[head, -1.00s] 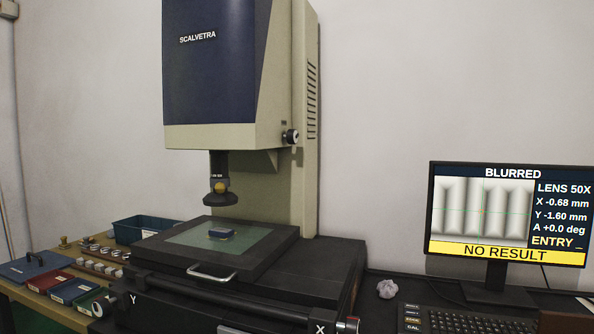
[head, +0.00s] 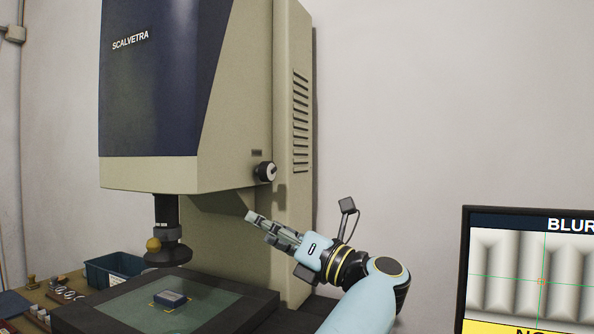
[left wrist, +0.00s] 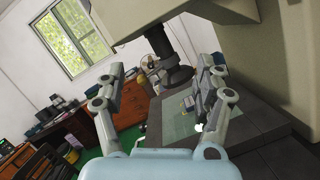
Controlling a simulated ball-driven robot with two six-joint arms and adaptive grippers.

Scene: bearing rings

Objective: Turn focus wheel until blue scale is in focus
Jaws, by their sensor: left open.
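The focus wheel (head: 265,172), a black knob with a pale cap, sits on the lower side of the measuring machine's head. My left gripper (head: 258,226) is below the wheel, pointing up and left, apart from it. Its two fingers are spread and empty, also in the left wrist view (left wrist: 162,78). The blue scale (head: 171,299) lies on the glass stage (head: 215,301) under the lens (head: 167,245). The monitor (head: 464,262) shows blurred grey bars; its heading is cut off at "BLUR". My right gripper is not in view.
The machine's column (head: 295,130) stands behind my left gripper. A blue bin (head: 100,277) is left of the stage. The left wrist view shows a window (left wrist: 72,36) and wooden furniture (left wrist: 133,100) across the room. Open air lies between column and monitor.

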